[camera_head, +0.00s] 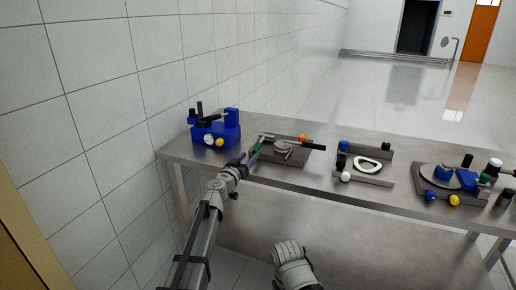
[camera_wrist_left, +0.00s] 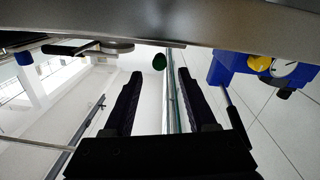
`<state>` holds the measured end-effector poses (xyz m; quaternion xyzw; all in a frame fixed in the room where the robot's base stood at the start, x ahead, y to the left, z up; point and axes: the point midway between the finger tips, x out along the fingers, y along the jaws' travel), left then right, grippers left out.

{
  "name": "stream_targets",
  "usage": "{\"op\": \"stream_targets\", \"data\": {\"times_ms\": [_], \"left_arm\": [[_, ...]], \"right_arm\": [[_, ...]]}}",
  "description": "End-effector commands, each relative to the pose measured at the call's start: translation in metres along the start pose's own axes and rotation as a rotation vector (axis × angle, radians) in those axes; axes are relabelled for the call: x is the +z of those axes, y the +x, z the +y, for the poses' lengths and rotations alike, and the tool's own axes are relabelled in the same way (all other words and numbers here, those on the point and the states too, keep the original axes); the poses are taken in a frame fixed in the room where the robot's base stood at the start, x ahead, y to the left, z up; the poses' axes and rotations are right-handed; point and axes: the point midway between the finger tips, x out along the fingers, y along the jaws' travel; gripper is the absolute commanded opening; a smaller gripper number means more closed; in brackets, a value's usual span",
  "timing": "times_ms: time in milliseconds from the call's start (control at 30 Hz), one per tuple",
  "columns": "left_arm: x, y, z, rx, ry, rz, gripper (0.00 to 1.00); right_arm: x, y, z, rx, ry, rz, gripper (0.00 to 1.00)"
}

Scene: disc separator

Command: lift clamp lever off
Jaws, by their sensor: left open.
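A lever with a black handle (camera_head: 312,146) lies across a round metal clamp on a dark grey plate (camera_head: 297,161), left of the table's middle. In the left wrist view the same black handle (camera_wrist_left: 70,50) shows at upper left, apart from the fingers. My left gripper (camera_head: 251,156) is open at the plate's left front corner. My right gripper is out of view.
A blue device (camera_head: 215,134) with yellow and white dials stands on the metal table (camera_head: 330,183) at the left, close to my left gripper. A plate with a white ring (camera_head: 368,164) and another blue-knobbed unit (camera_head: 450,180) stand to the right. A tiled wall runs along the left.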

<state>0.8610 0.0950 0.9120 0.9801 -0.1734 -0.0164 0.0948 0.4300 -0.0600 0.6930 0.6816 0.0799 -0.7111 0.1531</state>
Motion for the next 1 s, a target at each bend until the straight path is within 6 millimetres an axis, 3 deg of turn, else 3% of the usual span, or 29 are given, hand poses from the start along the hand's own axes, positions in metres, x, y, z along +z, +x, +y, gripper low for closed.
{"op": "stream_targets", "data": {"times_ms": [167,600,900,1000], "left_arm": [[0.0,0.014,0.0,0.001,0.0,-0.001,0.57],[0.0,0.075,0.0,0.002,0.0,-0.001,0.57],[0.0,0.077,0.001,0.001,0.0,-0.001,0.57],[0.0,0.077,0.001,0.001,0.0,-0.001,0.47]], "right_arm": [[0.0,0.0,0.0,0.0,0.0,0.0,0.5],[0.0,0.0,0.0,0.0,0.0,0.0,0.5],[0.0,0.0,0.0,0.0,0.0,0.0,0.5],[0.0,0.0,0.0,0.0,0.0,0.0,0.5]]}}
